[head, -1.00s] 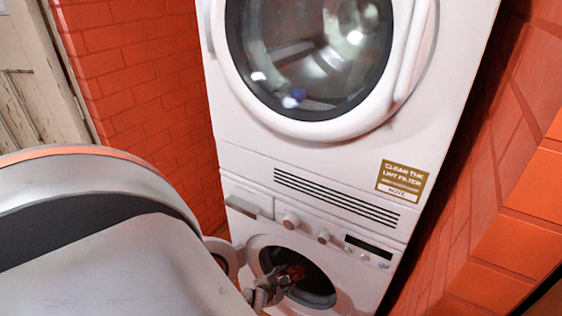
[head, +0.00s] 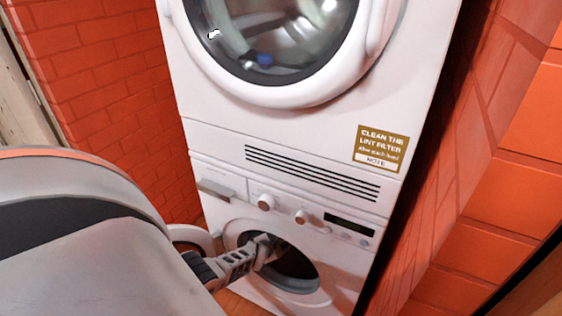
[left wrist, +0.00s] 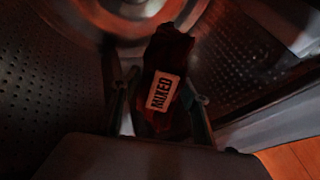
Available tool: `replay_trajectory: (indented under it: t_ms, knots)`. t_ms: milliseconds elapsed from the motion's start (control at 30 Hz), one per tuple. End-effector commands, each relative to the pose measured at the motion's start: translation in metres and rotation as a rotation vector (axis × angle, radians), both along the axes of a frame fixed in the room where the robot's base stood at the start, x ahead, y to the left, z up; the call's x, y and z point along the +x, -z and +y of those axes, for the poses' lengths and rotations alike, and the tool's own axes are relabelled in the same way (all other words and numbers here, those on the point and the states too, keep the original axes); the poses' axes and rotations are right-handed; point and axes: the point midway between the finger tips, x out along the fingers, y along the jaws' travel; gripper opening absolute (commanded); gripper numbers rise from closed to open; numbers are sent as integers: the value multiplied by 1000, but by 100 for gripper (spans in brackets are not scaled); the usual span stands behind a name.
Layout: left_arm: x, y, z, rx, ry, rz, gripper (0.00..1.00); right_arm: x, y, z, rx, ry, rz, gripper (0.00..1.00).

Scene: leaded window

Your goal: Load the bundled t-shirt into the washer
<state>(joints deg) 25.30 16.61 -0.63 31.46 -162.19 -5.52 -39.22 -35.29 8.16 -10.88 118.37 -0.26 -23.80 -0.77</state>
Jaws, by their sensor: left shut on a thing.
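The white front-loading washer (head: 345,262) is the lower machine of a stack, with its round door (head: 190,236) open to the left. My left gripper (head: 268,249) reaches through the round opening in the head view. In the left wrist view my left gripper (left wrist: 160,108) is shut on the dark red bundled t-shirt (left wrist: 168,48), which bears a pale "MIXED" label. The bundle is between the fingers, inside the dim perforated metal drum (left wrist: 55,65). The head view hides the bundle inside the dark opening. My right gripper is not in view.
A white dryer (head: 290,125) with its round glass door closed sits above the washer. Orange brick walls (head: 105,85) stand on both sides. The washer opening's rim (left wrist: 265,125) lies close to the right of the gripper in the wrist view.

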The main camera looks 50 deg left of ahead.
Motion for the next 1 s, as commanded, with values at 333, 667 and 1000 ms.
replay_trajectory:
  t_ms: [333,667,1000]
  knots:
    - [24,37,10,1,-1,13,17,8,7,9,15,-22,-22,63]
    - [40,41,13,0,-1,2,17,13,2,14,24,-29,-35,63]
    - [41,39,13,0,-1,-2,65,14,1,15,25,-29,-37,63]
